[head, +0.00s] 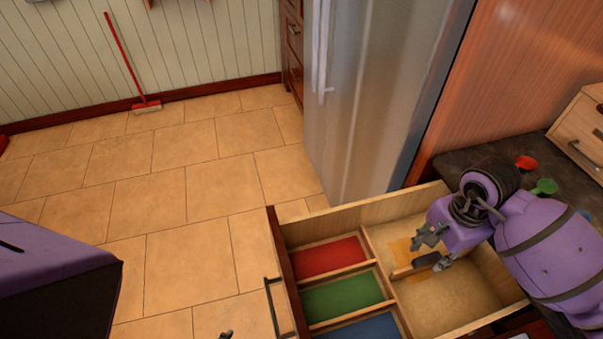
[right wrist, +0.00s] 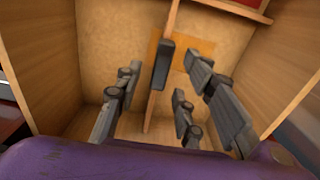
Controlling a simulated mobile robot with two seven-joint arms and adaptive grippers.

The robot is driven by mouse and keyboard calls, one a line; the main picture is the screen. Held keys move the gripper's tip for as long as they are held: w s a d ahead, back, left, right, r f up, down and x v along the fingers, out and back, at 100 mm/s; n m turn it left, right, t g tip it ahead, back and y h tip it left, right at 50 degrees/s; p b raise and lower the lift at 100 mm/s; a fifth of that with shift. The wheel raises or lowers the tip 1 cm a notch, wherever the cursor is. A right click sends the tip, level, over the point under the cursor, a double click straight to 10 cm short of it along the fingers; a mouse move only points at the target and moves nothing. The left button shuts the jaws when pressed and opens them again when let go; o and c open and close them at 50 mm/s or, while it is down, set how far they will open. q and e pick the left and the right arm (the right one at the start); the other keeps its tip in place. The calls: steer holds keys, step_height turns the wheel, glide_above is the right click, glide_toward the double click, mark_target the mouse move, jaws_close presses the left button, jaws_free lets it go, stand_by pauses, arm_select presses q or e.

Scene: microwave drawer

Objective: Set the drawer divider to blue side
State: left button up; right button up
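The open wooden drawer (head: 283,263) has red (head: 330,259), green (head: 342,296) and blue (head: 362,329) floor sections along its left side. The wooden divider (head: 401,272) with a dark grip pad (head: 427,261) crosses the plain section beside them, roughly level with the strip between red and green. My right gripper (head: 436,250) is inside the drawer over the divider. In the right wrist view the divider (right wrist: 155,105) and its pad (right wrist: 163,65) stand between the spread fingers, apart from them. Only a fingertip of what seems my left gripper (head: 226,335) shows at the bottom edge.
A dark counter (head: 455,165) with a red scoop (head: 526,162), a green scoop (head: 545,186) and a wooden box (head: 582,135) lies at the right. The fridge (head: 375,80) stands behind the drawer. The tiled floor (head: 165,220) at left is open; a red broom (head: 130,65) leans on the wall.

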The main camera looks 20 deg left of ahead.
mark_target(428, 258)
steer(key=shift+f, duration=1.5)
steer(key=shift+w, duration=0.1)
jaws_close()
